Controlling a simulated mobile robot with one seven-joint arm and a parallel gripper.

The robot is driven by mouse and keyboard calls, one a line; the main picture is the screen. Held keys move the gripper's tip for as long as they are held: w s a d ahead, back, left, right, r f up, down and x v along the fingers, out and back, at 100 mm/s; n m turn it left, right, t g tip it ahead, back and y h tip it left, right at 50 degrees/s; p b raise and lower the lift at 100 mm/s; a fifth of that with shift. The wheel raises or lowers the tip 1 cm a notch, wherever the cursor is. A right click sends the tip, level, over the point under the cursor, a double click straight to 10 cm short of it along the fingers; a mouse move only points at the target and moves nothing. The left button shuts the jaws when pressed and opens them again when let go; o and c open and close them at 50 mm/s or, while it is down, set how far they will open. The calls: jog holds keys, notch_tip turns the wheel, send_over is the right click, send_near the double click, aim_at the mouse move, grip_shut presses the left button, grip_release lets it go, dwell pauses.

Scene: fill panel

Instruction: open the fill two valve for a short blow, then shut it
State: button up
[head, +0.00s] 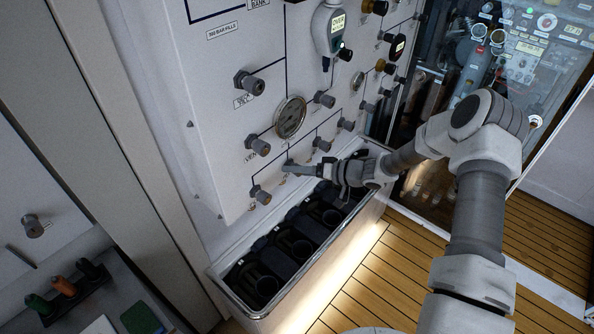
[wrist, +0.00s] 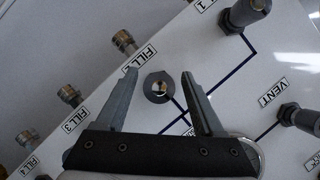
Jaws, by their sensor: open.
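The fill two valve (wrist: 160,87) is seen almost end-on in the wrist view, a dark round knob with a pale centre. The FILL 2 label (wrist: 139,58) lies just above and left of it, partly covered by a finger. My gripper (wrist: 157,72) is open, one finger on each side of the knob with a gap to both. I cannot tell how deep the knob sits between them. In the head view my gripper (head: 288,170) is close to the panel (head: 215,95), and the valve is mostly hidden there.
The neighbouring FILL 1 valve (wrist: 243,14) and VENT valve (wrist: 298,114) stick out nearby. Brass-tipped fittings (wrist: 68,93) stand left of the labels. A gauge (head: 290,117) sits above my gripper. A black-lined rack (head: 240,311) stands below the panel.

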jog(key=b+v, duration=0.2)
jog(key=v, duration=1.5)
jog(key=shift+d+b, duration=0.2)
jog(key=shift+b, duration=0.15)
